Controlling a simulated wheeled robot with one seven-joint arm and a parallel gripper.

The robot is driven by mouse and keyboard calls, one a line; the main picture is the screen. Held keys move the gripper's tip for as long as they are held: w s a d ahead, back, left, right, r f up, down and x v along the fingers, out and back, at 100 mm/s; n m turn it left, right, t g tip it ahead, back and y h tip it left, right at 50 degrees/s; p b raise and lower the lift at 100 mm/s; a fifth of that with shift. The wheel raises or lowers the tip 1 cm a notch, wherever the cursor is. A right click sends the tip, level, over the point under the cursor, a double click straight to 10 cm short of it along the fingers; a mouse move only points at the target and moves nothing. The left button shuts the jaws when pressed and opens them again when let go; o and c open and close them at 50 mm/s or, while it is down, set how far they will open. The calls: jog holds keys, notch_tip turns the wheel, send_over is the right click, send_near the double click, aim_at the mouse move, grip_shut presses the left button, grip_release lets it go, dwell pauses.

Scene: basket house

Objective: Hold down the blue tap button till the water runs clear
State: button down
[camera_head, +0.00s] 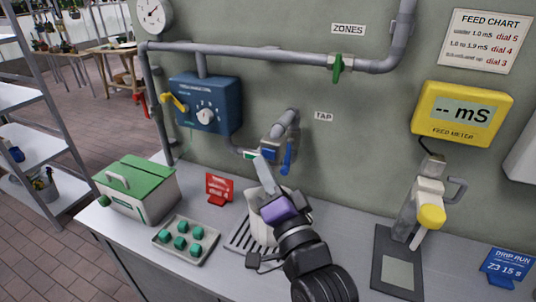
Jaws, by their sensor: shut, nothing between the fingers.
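The tap (287,123) comes out of the wall under the TAP sign. It has a blue block (268,152) at its end and a blue handle-like part (288,158) hanging on its right; I cannot tell which is the button. My gripper (260,162) is shut and empty, its fingertips pointing up right at the tap's front. I cannot tell whether they touch or press it. A pale jug (258,227) stands on the drain grille (237,238) below, partly hidden by my arm. No water shows; my gripper covers part of the space beneath the tap.
Left on the bench are a green-lidded box (137,187), a tray of green plugs (186,254) and a red card (219,188). A blue dial box (205,103) hangs above. To the right stand a probe holder (427,200) and blue sign (508,266).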

jog(key=shift+w+d, duration=0.15)
jog(key=shift+w, duration=0.25)
jog(key=shift+w+d+b, duration=0.15)
jog(key=shift+w+b, duration=0.25)
dwell(1.9)
dwell(3.2)
jog(key=shift+s+a+p, duration=0.3)
jog(key=shift+s+p, duration=0.45)
jog(key=shift+s, duration=0.05)
jog(key=s+p, duration=0.1)
jog(key=s+a+p, duration=0.1)
jog(key=s+p, duration=0.2)
jog(key=shift+s+a+p, duration=0.35)
jog(key=shift+p, duration=0.05)
